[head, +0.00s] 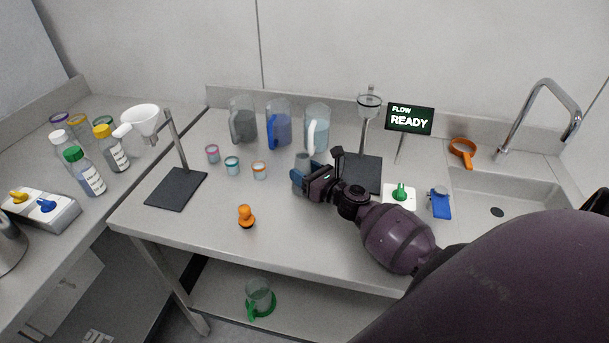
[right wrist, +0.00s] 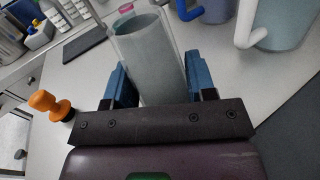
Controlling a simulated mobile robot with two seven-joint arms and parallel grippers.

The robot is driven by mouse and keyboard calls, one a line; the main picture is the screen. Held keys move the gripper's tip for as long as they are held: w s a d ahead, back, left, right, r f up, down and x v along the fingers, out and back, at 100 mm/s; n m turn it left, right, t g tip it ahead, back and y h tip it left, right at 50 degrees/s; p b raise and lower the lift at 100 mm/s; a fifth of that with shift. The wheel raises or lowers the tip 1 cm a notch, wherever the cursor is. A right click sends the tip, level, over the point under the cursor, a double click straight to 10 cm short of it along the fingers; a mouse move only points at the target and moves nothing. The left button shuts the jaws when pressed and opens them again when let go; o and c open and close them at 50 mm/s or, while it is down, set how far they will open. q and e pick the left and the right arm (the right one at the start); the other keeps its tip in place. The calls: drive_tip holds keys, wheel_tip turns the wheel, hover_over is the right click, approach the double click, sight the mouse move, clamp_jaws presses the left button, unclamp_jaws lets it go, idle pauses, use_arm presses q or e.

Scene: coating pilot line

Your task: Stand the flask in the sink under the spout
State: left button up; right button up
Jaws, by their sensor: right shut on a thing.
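My right gripper (head: 301,173) is shut around a clear, straight-sided vessel with a greyish body, the flask (head: 302,158). In the right wrist view the flask (right wrist: 150,60) sits between the blue fingers of the gripper (right wrist: 152,85), its open mouth showing. The gripper partly hides it in the head view; I cannot tell whether its base touches the bench. The steel sink (head: 535,198) is at the right of the bench, with a dark drain. My left gripper is not in view.
Several jugs (head: 278,122) stand behind the gripper. A stand with a dark base (head: 362,174), a green-knobbed white box (head: 399,195) and a blue object (head: 440,203) lie toward the sink. The front left bench is mostly clear.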

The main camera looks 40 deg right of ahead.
drive_tip(key=shift+f, duration=0.15)
drive_tip(key=o, duration=1)
